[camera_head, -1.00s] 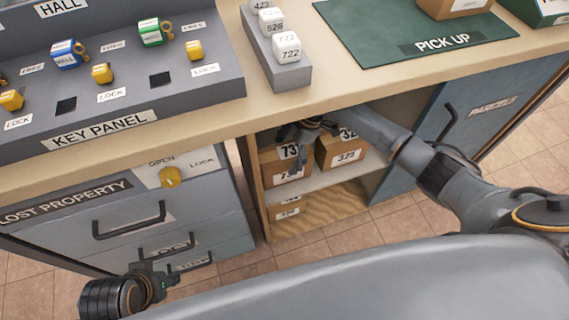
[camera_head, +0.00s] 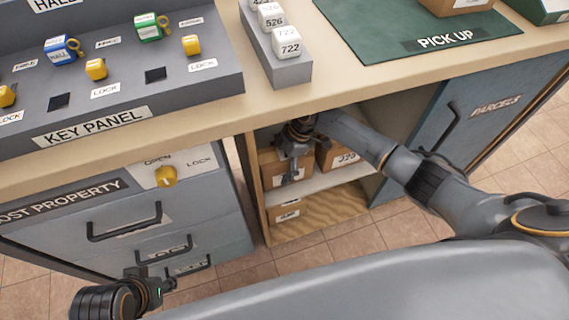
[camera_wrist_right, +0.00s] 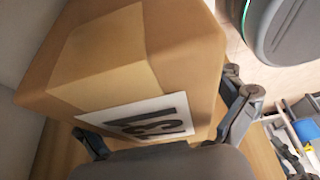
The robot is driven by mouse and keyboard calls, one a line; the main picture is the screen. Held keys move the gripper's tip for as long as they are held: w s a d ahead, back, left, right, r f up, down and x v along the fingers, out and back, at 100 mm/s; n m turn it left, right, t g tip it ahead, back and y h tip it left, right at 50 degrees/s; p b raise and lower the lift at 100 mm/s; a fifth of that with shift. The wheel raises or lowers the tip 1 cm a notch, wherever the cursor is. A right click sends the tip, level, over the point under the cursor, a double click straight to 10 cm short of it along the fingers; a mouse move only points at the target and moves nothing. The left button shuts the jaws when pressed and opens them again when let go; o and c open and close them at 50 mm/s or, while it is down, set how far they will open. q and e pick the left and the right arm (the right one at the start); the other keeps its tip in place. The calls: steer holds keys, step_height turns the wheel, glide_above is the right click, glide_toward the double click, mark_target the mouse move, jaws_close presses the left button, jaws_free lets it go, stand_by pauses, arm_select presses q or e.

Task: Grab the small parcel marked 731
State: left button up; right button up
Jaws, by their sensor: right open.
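The small cardboard parcel (camera_head: 271,172) sits at the left of the upper shelf inside the open parcel cabinet. Its label is mostly hidden by my right gripper in the head view. In the right wrist view the parcel (camera_wrist_right: 130,50) fills much of the picture and its white label, seen turned over, appears to read 731. My right gripper (camera_head: 292,163) is open at the parcel's front, its fingers (camera_wrist_right: 163,115) on either side of it; I cannot tell whether they touch. My left gripper (camera_head: 163,285) is low at the left, away from the parcel; its jaws are unclear.
Another parcel (camera_head: 334,157), labelled 323, stands close to the right on the same shelf. The counter edge (camera_head: 330,100) passes above my right arm. The blue PARCELS door (camera_head: 480,110) is at the right.

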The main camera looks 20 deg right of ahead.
steer(key=shift+f, duration=0.15)
steer(key=shift+c, duration=0.5)
steer(key=c, duration=1.6)
